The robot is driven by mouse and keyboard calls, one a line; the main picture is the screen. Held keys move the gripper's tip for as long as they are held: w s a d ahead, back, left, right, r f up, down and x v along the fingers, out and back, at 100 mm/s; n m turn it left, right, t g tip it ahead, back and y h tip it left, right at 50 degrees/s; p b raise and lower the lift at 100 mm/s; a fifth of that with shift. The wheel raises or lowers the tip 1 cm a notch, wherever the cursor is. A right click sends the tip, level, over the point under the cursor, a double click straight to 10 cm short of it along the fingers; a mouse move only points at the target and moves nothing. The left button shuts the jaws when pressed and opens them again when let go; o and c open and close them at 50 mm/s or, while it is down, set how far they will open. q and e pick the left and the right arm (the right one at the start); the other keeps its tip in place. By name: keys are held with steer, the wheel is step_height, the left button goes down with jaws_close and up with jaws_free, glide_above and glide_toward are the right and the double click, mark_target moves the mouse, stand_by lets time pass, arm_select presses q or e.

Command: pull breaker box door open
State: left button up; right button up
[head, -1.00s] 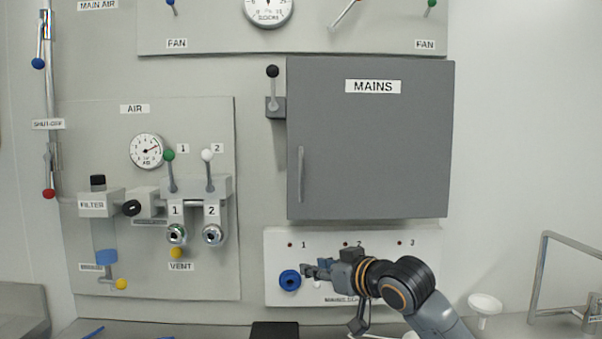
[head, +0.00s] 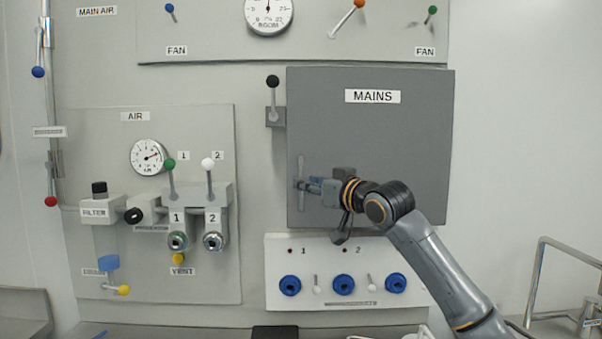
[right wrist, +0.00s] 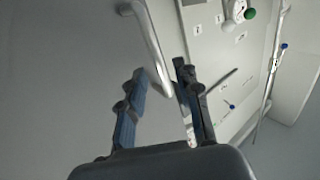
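The breaker box (head: 410,140) is a grey box labelled MAINS on the wall, and its door looks shut. A slim upright bar handle (head: 301,166) is at the door's left side. My right gripper (head: 305,186) is at the lower part of this handle. In the right wrist view the two fingers of the right gripper (right wrist: 160,72) are apart, and the curved end of the handle (right wrist: 149,42) reaches in between them. I cannot tell whether either finger touches it. My left gripper is not in view.
A black-knobbed lever (head: 273,95) sticks out just left of the box. Below it is a white panel (head: 275,262) with blue round sockets (head: 290,285). The AIR panel (head: 85,135) with its valves is to the left. A metal rail (head: 536,275) stands at the lower right.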

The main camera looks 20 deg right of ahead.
mark_target(301, 204)
steer(key=shift+p+x, duration=0.5)
steer(key=shift+x, duration=1.35)
jaws_close()
